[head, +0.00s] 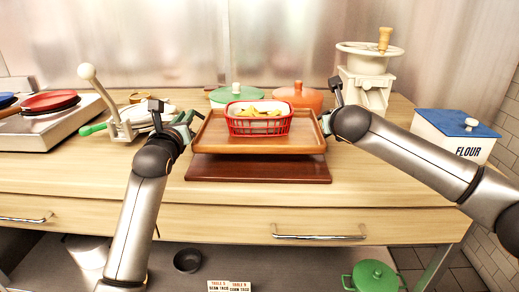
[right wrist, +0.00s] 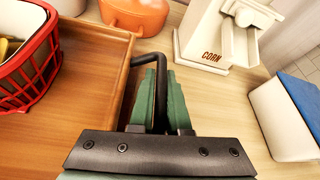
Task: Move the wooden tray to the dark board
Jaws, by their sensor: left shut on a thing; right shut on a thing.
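The wooden tray (head: 207,142) is level, right over the dark board (head: 258,171) on the counter. The board's front shows below it; I cannot tell whether they touch. A red basket (head: 258,125) with yellow pieces stands in the tray. My left gripper (head: 190,122) is shut at the tray's left side, its grip small in view. My right gripper (head: 327,118) is shut on the tray's right handle. In the right wrist view, its green fingers (right wrist: 153,105) close around the black handle (right wrist: 150,60), and the tray's edge (right wrist: 125,75) lies to their left.
Green (head: 235,93) and orange (head: 298,95) lidded pots stand behind the tray. A cream mill (head: 367,75) and a flour box (head: 455,135) are at right. A lever press (head: 120,118) and a hob (head: 45,125) are at left. The counter's front strip is clear.

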